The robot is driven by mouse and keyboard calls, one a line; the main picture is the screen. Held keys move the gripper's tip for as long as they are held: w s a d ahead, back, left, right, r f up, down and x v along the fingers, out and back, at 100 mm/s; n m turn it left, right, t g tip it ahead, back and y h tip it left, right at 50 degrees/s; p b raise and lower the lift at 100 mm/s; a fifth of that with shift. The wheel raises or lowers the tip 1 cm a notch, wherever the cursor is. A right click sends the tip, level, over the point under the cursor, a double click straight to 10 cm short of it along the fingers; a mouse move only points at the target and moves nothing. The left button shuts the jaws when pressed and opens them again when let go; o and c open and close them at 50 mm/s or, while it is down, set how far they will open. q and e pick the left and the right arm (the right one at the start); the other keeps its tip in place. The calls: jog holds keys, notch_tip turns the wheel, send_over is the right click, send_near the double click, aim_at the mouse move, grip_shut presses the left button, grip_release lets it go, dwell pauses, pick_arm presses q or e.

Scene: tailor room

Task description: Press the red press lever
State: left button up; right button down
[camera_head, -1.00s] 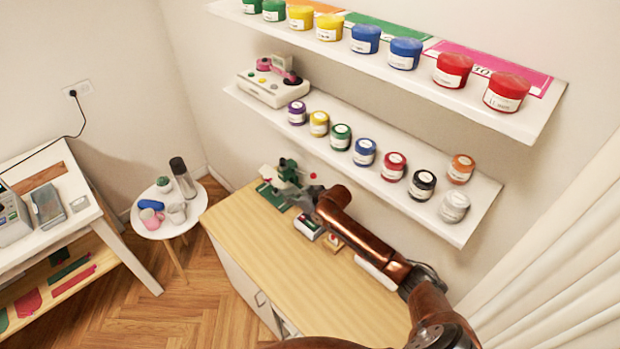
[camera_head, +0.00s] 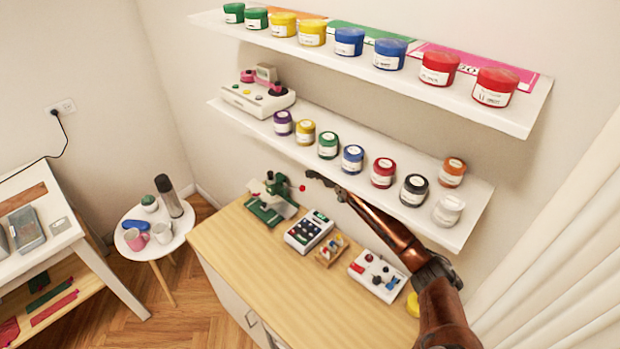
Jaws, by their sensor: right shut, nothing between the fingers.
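The green press (camera_head: 279,190) stands on its green base at the far left corner of the wooden cabinet top. Its red press lever (camera_head: 302,188) shows as a small red knob at the press's right side. My right gripper (camera_head: 311,175) is shut and empty, just above and to the right of the red knob in the picture. I cannot tell whether it touches the knob; a small gap seems to show between them. My left gripper is out of view.
The lower shelf (camera_head: 478,212) with several jars is close behind my right arm. The cabinet's front half is clear.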

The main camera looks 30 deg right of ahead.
aim_at(303, 186)
jog(key=w+f, duration=0.1)
jog(key=f, duration=0.1)
jog(key=w+a+f, duration=0.1)
jog(key=w+f, duration=0.2)
jog(key=f, duration=0.1)
jog(key=shift+w+a+f+p, duration=0.1)
jog(key=shift+w+a+p, duration=0.2)
jog(key=shift+a+p, duration=0.1)
jog(key=shift+s+d+f, duration=0.1)
jog(key=shift+s+f, duration=0.05)
jog(key=shift+s, duration=0.1)
jog(key=shift+f, duration=0.2)
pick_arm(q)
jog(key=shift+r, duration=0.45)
pick_arm(e)
jog(key=shift+s, duration=0.1)
